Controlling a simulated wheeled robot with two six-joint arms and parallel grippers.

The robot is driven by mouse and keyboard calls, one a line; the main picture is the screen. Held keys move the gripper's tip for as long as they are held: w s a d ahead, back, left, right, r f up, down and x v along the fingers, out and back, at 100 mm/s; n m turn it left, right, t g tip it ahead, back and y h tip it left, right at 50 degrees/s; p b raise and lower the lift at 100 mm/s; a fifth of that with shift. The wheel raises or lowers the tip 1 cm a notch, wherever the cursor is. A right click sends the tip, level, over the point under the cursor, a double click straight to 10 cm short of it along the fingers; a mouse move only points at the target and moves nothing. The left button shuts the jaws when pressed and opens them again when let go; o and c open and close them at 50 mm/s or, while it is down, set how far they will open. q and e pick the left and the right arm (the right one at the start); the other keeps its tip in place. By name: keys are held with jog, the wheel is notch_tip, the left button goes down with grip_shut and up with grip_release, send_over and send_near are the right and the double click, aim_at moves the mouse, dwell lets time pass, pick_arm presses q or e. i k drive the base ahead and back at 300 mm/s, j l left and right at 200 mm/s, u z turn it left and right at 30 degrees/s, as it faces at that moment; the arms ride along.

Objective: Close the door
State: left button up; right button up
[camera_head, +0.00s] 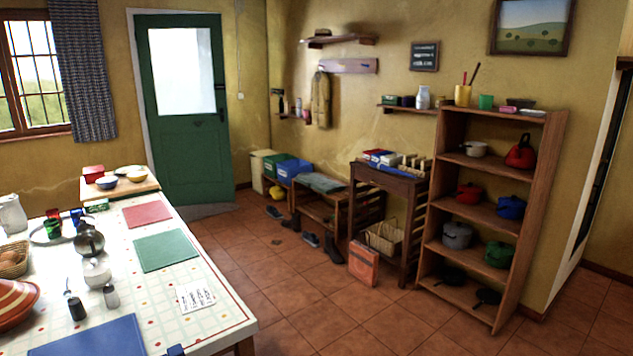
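The green door (187,150) with a large bright glass pane (181,70) is in the back wall, left of the middle. A dark handle (221,114) is at its right edge. The pale frame (144,95) shows along the left side and top but not clearly along the right side. The door looks in or close to its frame; I cannot tell whether it is slightly ajar. A grey threshold (208,211) shows at its foot. Neither of my grippers can be made out, and nothing of mine touches the door.
A long table (215,320) with dishes and mats fills the left front. Low boxes (293,169), a bench (318,207), shoes and a tall shelf (490,220) line the right wall. The tiled floor (265,250) between is mostly clear. A small dark piece at the bottom edge is unclear.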

aim_at(193, 156)
jog(key=i+l+z, duration=0.3)
jog(key=i, duration=0.3)
jog(key=i+l+z, duration=0.3)
jog(key=i, duration=0.35)
jog(key=i+z, duration=0.25)
jog(key=i, duration=0.35)
jog(key=i+j+u, duration=0.15)
jog(key=i+u, duration=0.75)
jog(key=i+l+u, duration=0.2)
jog(key=i+u, duration=0.25)
jog(key=i+j+u, duration=0.1)
jog(key=i, duration=0.35)
jog(key=i+j+u, duration=0.1)
jog(key=i, duration=0.35)
jog(key=i+j+z, duration=0.25)
jog(key=i+z, duration=0.2)
jog(key=i+j+z, duration=0.25)
jog(key=z, duration=0.2)
jog(key=i+j+z, duration=0.25)
jog(key=j+z, duration=0.2)
jog(key=j, duration=0.15)
jog(key=i+j+z, duration=0.15)
jog(key=j+z, duration=0.6)
jog(key=j, duration=0.6)
jog(key=j+z, duration=0.35)
jog(key=j, duration=0.6)
jog(key=u, duration=0.35)
